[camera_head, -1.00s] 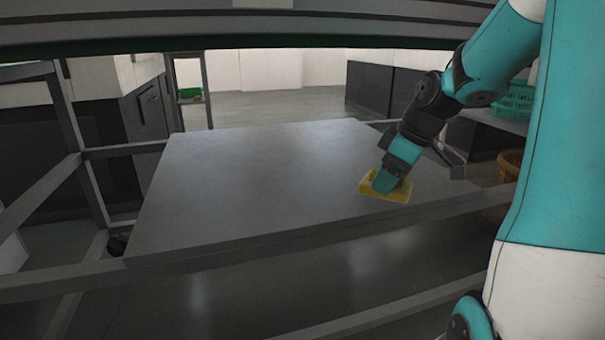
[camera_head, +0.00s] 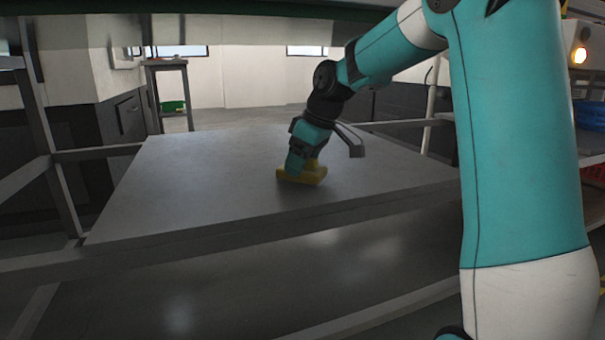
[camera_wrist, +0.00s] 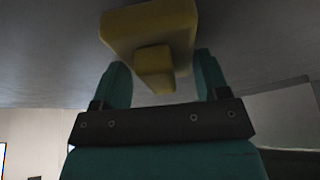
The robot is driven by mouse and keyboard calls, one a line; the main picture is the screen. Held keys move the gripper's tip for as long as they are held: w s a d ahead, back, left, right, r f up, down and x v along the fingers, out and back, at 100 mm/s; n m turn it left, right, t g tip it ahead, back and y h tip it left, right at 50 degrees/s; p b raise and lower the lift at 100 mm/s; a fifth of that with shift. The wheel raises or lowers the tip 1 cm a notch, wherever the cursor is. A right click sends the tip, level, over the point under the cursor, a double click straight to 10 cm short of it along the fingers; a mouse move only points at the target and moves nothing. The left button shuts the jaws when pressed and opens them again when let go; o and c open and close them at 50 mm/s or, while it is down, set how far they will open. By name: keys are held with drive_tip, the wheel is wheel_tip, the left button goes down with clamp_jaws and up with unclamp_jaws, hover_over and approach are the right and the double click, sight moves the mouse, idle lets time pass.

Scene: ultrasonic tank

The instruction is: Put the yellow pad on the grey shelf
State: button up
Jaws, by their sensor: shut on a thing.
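The yellow pad (camera_head: 311,174) is at the grey shelf (camera_head: 190,185), right of the shelf's middle and near its front edge. It also shows in the wrist view (camera_wrist: 150,27), a flat yellow block with a smaller raised grip (camera_wrist: 155,68) between the fingers. My gripper (camera_head: 298,165) points down and is shut on the pad's grip; it also shows in the wrist view (camera_wrist: 160,80). The pad is on or just above the shelf surface; I cannot tell whether it touches. The fingers partly hide it in the head view.
Most of the shelf top is bare. Metal frame posts (camera_head: 45,130) stand at the left. A dark overhead edge (camera_head: 230,14) crosses the top.

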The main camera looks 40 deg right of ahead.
drive_tip(key=shift+f, duration=0.2)
drive_tip(key=o, duration=0.5)
drive_tip(key=shift+f, duration=0.15)
drive_tip(key=o, duration=0.4)
